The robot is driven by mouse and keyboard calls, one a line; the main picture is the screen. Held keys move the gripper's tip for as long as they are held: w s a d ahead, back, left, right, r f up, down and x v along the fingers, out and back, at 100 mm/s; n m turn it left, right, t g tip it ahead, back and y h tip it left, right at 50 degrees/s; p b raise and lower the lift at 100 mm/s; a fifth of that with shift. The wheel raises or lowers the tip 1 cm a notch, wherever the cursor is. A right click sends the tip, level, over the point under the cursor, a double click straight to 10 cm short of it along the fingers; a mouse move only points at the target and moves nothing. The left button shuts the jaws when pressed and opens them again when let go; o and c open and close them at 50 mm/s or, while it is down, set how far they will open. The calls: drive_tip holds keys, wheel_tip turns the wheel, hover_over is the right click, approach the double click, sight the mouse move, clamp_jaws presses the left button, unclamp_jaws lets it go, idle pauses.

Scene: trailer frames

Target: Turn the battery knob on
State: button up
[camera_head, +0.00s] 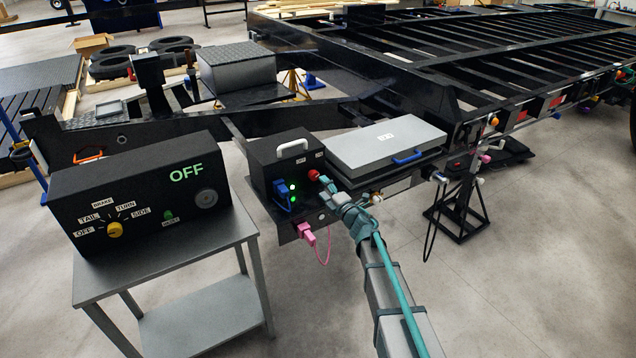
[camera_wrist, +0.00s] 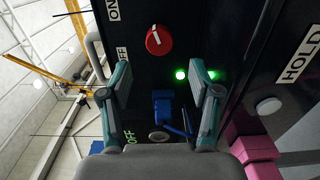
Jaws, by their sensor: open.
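The battery knob is round and red (camera_wrist: 158,41) with a white mark, on the black face of a battery box (camera_head: 270,165). It also shows in the head view (camera_head: 313,175). In the wrist view an ON label (camera_wrist: 113,10) lies up-left of the knob and an OFF label (camera_wrist: 122,55) lies left and slightly below. The white mark slants up-left; its exact setting is hard to tell. My gripper (camera_wrist: 160,76) is open and empty. Its teal fingers are spread, with the knob seen beyond the gap between the tips. It also shows close to the knob in the head view (camera_head: 325,182).
Two green lights (camera_wrist: 181,75) and a blue plug (camera_wrist: 162,107) sit beside the knob. A pink plug (camera_head: 307,232) hangs below the box. A grey case (camera_head: 385,142) stands to the right. A control box (camera_head: 145,195) showing OFF stands on a table (camera_head: 205,250) at left.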

drive_tip(key=v, duration=0.5)
idle(0.3)
drive_tip(key=d+f+m+h, duration=0.8)
drive_tip(key=d+m+h, duration=0.1)
drive_tip(key=d+m, duration=0.2)
drive_tip(key=s+d+f+m+g+h, duration=0.2)
drive_tip(key=s+d+f+m+g, duration=0.2)
drive_tip(key=s+f, duration=0.35)
drive_tip(key=s+d+f+m+g+h, duration=0.25)
drive_tip(key=s+d+f, duration=0.25)
drive_tip(key=s+f, duration=0.3)
drive_tip(key=s+d+f+m+g, duration=0.15)
drive_tip(key=s+f+g, duration=0.3)
drive_tip(key=s, duration=0.55)
drive_tip(key=s+f+m+g, duration=0.3)
drive_tip(key=s+f, duration=0.3)
drive_tip(key=s, duration=0.3)
drive_tip(key=s+f+m+g+y, duration=0.1)
drive_tip(key=s+g, duration=0.2)
drive_tip(key=s, duration=1)
drive_tip(key=s+a+f+m+g+y+p, duration=0.1)
drive_tip(key=s+g, duration=0.3)
drive_tip(key=s, duration=1)
drive_tip(key=shift+a+f+m+y, duration=0.3)
drive_tip(key=shift+f+m+y, duration=0.15)
drive_tip(key=shift+f+m, duration=0.3)
